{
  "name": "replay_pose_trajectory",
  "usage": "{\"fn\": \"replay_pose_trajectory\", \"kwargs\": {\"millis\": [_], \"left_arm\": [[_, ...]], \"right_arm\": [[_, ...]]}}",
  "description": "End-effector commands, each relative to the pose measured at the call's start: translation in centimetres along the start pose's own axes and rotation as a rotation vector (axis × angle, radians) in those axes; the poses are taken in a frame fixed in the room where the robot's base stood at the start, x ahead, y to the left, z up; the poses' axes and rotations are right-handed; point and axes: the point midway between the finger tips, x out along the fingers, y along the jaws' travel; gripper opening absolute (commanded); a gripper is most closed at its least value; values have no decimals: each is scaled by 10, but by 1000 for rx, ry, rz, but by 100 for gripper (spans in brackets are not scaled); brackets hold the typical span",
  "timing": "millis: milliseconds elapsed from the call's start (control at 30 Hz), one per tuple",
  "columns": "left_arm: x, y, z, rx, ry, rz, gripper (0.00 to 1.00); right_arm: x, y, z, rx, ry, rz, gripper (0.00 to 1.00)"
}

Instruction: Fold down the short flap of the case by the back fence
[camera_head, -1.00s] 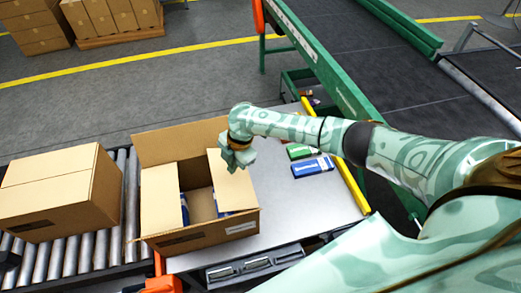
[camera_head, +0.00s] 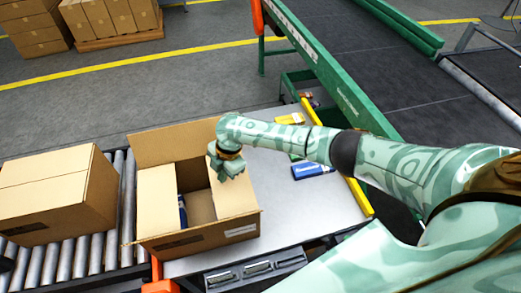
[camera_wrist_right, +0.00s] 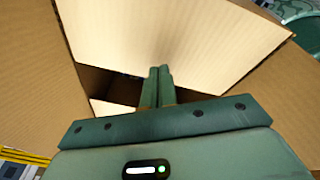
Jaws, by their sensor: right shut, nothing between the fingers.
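The open brown case (camera_head: 195,240) stands on the grey table beside the rollers. Its back flap (camera_head: 168,147) stands up. The left short flap (camera_head: 157,203) and the right short flap (camera_head: 236,197) lean inward over a partly open top. Part of a blue item (camera_head: 183,211) shows inside. My right gripper (camera_head: 222,176) is over the case by the right flap, fingers pointing down. In the right wrist view its closed, empty fingers (camera_wrist_right: 159,72) lie in front of a pale flap (camera_wrist_right: 180,35) and a dark opening. I cannot tell whether they touch cardboard. My left gripper is out of view.
A closed case (camera_head: 55,195) sits on the rollers (camera_head: 95,245) at left. A yellow bar (camera_head: 357,196) edges the table at right. A blue box (camera_head: 312,170) and a yellow box (camera_head: 290,118) lie on the table. A green-framed conveyor (camera_head: 335,85) runs behind.

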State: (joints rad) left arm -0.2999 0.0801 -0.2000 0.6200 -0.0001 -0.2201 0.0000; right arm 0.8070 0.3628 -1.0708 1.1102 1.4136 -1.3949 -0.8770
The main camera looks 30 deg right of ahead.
Motion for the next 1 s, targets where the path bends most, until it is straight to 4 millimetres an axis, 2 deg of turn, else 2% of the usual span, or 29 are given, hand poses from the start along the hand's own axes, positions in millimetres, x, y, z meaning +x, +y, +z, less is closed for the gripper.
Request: {"fn": "replay_pose_trajectory", "kwargs": {"millis": [167, 700, 1000], "left_arm": [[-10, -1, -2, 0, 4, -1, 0], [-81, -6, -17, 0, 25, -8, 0], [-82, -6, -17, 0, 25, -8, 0]], "right_arm": [[-11, 2, -2, 0, 0, 1, 0], [-87, 11, -19, 0, 0, 1, 0], [-87, 11, -19, 0, 0, -1, 0]]}}
